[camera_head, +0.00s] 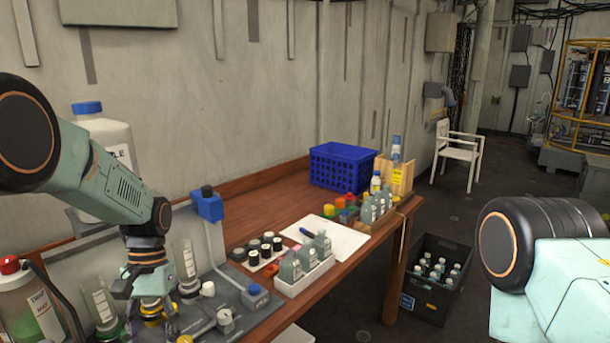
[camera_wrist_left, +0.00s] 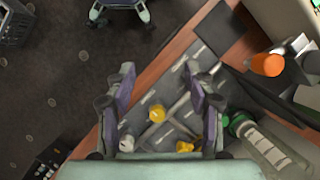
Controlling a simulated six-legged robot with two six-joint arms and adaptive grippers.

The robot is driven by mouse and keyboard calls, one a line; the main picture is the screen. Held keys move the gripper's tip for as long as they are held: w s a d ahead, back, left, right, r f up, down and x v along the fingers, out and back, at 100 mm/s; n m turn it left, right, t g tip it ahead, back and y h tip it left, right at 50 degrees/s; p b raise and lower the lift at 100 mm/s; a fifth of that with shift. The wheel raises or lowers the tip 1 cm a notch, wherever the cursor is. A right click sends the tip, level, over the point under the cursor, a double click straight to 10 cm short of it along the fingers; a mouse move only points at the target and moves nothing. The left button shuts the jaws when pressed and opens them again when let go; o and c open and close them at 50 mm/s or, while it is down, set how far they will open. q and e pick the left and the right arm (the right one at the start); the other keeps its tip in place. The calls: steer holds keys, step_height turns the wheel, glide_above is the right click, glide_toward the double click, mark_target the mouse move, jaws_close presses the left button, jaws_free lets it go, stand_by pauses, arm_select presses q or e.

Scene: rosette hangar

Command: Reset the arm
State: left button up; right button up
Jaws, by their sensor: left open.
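My left arm comes in from the left in the head view and bends down at the wrist. Its gripper (camera_head: 148,307) is over the grey board (camera_head: 238,278) at the near end of the wooden table. In the left wrist view the two fingers of this gripper (camera_wrist_left: 165,88) are apart with nothing between their tips. Yellow knobs (camera_wrist_left: 156,114) and a white knob (camera_wrist_left: 127,143) show on the grey board below. Part of my right arm shows at the right edge of the head view; its gripper is out of view.
A white tray of bottles (camera_head: 303,279), a blue crate (camera_head: 342,167) and a wooden bottle rack (camera_head: 392,222) stand on the table. A large white jug (camera_head: 103,135) stands behind my left arm. A black crate (camera_head: 437,272) is on the floor, and a white chair (camera_head: 456,153) stands farther back.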

arm_select(q)
steer(key=s+d+f+t, duration=0.1)
steer(key=s+f, duration=0.5)
steer(key=f, duration=0.2)
steer(key=s+d+f+t, duration=0.1)
steer(key=s+d+f, duration=0.1)
steer(key=s+f, duration=0.5)
steer(key=s+d+f+t, duration=0.1)
steer(key=s+f, duration=0.1)
steer(key=s, duration=0.7)
steer(key=s+f+t, duration=0.1)
steer(key=s+f, duration=0.2)
steer(key=s, duration=0.5)
step_height(320, 180, down, 14)
steer(key=b, duration=1.4)
arm_select(e)
step_height(320, 180, down, 14)
steer(key=shift+w, duration=0.2)
arm_select(q)
steer(key=shift+d+r, duration=0.1)
steer(key=shift+r, duration=0.05)
arm_select(e)
steer(key=shift+a, duration=0.1)
arm_select(q)
steer(key=shift+s, duration=0.1)
steer(key=shift+c, duration=0.5)
arm_select(e)
steer(key=shift+s, duration=0.1)
steer(key=shift+c, duration=0.4)
